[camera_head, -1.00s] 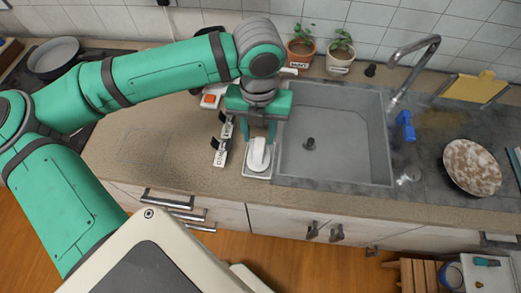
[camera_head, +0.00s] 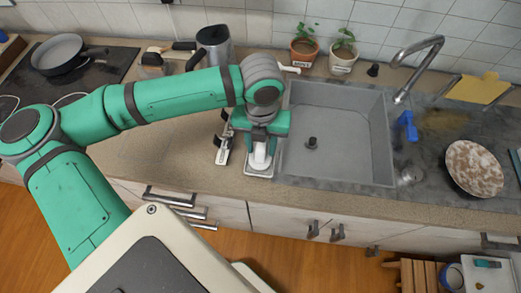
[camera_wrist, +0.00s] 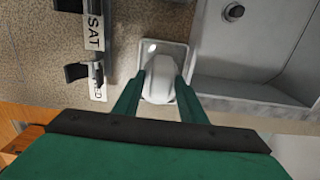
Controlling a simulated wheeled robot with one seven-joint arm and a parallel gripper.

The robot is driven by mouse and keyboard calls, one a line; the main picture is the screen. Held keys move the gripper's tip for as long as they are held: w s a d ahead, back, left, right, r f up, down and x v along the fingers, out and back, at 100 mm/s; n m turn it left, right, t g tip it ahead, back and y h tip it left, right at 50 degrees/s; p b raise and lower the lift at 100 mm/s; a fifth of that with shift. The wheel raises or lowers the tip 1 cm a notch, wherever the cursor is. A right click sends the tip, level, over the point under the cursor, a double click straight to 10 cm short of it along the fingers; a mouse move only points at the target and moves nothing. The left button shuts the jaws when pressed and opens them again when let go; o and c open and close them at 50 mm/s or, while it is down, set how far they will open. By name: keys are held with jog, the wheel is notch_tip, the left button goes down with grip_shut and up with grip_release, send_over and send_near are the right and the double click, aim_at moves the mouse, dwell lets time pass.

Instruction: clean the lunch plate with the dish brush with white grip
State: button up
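The lunch plate (camera_head: 473,168), round and covered in pale brown patches, lies on the counter right of the sink. A white-gripped object that looks like the dish brush (camera_head: 258,161) stands in a small white tray (camera_head: 260,173) left of the sink. It also shows in the wrist view (camera_wrist: 158,88); its bristles are not visible. My gripper (camera_head: 260,152) is low over it, pointing down, with one finger on each side of the white grip. In the wrist view my gripper (camera_wrist: 159,82) looks open, and I see no clear finger contact.
The sink (camera_head: 335,135) is just right of my gripper. Labelled black-and-white holders (camera_head: 223,150) stand close on its left. A blue object (camera_head: 406,126) lies between sink and plate. A tall faucet (camera_head: 415,65) rises behind the sink.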

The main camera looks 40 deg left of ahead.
aim_at(261, 144)
jog(key=shift+s+f, duration=0.1)
jog(key=shift+f, duration=0.1)
grip_shut()
jog(key=shift+r, duration=2.1)
